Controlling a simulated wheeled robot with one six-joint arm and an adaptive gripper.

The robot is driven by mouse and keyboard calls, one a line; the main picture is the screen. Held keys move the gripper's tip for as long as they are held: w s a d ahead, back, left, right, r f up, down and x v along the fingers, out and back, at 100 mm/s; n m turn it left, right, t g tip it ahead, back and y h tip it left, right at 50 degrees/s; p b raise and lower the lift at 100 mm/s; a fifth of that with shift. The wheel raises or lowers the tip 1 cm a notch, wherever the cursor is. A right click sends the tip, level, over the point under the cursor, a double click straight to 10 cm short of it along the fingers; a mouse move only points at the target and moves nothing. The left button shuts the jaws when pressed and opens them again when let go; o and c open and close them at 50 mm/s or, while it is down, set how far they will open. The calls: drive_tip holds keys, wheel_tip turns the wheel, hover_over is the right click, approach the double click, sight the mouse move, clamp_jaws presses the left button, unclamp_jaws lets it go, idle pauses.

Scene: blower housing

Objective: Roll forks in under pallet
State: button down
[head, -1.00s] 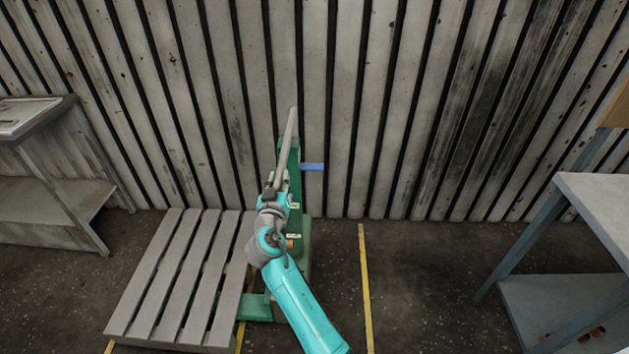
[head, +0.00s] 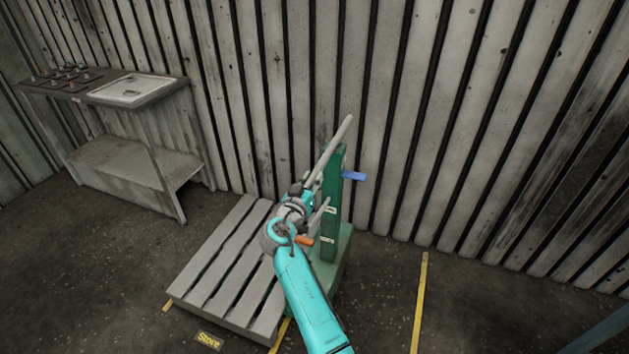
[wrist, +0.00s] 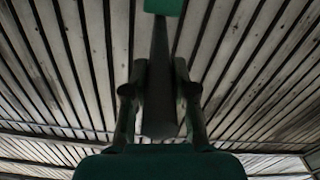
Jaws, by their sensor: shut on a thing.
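A grey slatted pallet (head: 222,262) lies on the floor, left of a green lifter with an upright mast (head: 331,215). The lifter has a long grey handle (head: 336,143) slanting up, and a blue lever (head: 354,176) on the mast. My gripper (head: 303,190) is shut on the handle. In the wrist view the handle (wrist: 159,95) runs between the two fingers of my gripper (wrist: 160,85). The lifter's green base (head: 343,262) stands close to the pallet's right side. The forks are hidden behind my arm and the pallet, so how far in they are cannot be told.
A metal workbench (head: 125,95) with a lower shelf stands at the left against a ribbed wall (head: 440,120). Yellow floor lines (head: 419,300) and a yellow label (head: 209,341) mark the floor.

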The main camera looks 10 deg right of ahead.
drive_tip(key=c, duration=0.9)
unclamp_jaws()
drive_tip(key=v, duration=1.2)
drive_tip(key=shift+f, duration=0.1)
